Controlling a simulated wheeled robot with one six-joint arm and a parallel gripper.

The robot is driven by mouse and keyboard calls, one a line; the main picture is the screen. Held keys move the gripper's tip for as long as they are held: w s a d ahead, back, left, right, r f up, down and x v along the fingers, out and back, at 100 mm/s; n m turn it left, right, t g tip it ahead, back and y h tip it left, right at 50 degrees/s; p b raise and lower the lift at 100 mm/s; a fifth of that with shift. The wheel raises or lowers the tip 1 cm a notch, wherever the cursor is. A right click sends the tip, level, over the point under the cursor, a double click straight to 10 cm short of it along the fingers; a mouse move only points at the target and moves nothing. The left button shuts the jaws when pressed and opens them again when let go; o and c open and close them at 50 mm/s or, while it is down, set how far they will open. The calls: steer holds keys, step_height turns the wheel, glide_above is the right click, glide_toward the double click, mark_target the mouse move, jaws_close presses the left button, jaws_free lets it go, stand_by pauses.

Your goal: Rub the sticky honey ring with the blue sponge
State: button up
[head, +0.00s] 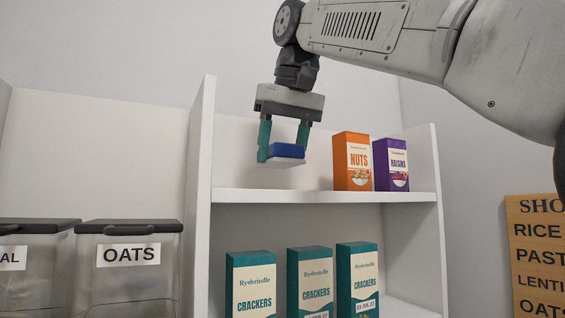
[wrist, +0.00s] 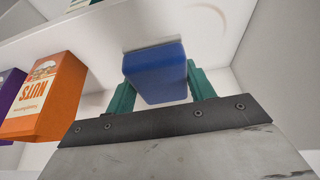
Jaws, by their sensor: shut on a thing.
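My gripper (head: 283,153) has green fingers and points down over the upper shelf (head: 320,197) of the white unit. It is shut on the blue sponge (head: 287,150), which has a pale underside. In the wrist view the sponge (wrist: 155,72) sits between the two fingers. The sticky honey ring (wrist: 222,22) shows in the wrist view as a faint tan arc on the white shelf surface, beyond the sponge and to its right. The ring does not show in the head view.
An orange nuts box (head: 352,161) and a purple raisins box (head: 391,164) stand on the upper shelf, right of the sponge. Several teal cracker boxes (head: 310,283) stand below. An upright side panel (head: 203,150) bounds the shelf at left, with an oats container (head: 128,265) beyond.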

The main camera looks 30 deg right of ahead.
steer(key=shift+r, duration=1.05)
steer(key=shift+r, duration=1.5)
